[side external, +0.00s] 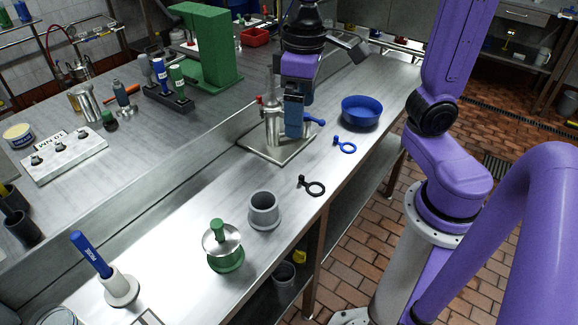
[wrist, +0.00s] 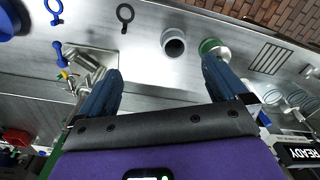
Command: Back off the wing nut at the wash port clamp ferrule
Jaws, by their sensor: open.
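A metal valve assembly with upright pipes (side external: 272,125) stands on a square plate (side external: 250,146) on the steel bench. It also shows in the wrist view (wrist: 86,66), at the left, partly behind the left finger. A blue handle (side external: 316,120) sticks out at its right side, and a small red part (side external: 259,99) shows at its left. I cannot make out the wing nut or the clamp ferrule. My gripper (wrist: 160,66) is open and empty, its fingers wide apart. In the side view the gripper (side external: 294,118) points down, overlapping the assembly; I cannot tell whether it touches.
A blue bowl (side external: 361,113), a blue ring tool (side external: 345,145) and a black ring tool (side external: 312,187) lie on the bench. A grey cup (side external: 264,211) and a green-based part (side external: 222,248) stand nearer. A raised ledge runs behind the assembly.

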